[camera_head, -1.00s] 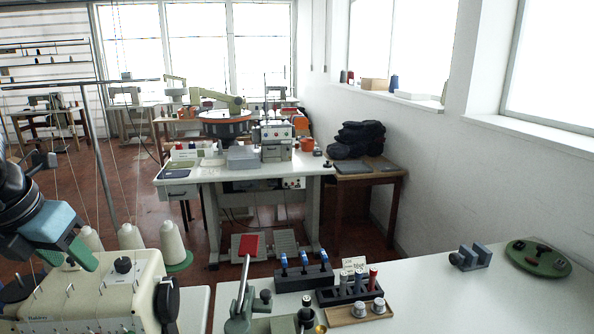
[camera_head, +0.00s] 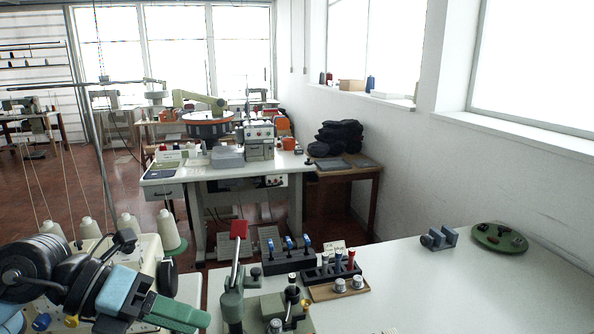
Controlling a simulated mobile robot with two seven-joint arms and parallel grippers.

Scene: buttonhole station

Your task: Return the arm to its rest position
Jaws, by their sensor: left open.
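My left arm comes in from the lower left of the head view, with dark round joints, a light blue section and green fingers. My left gripper (camera_head: 190,314) is open and points right, in front of the cream sewing machine (camera_head: 150,256), which it partly hides. I see nothing between its fingers. Its fingertips are left of the green lever press (camera_head: 232,300), with a gap between them in the picture. My right gripper is not in view.
The white table (camera_head: 440,300) holds a rack of blue-topped tools (camera_head: 290,262), a wooden tray (camera_head: 338,290), a grey-blue block (camera_head: 440,238) and a green round plate (camera_head: 500,238). Thread cones (camera_head: 166,228) stand behind the machine. The table's right front is clear.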

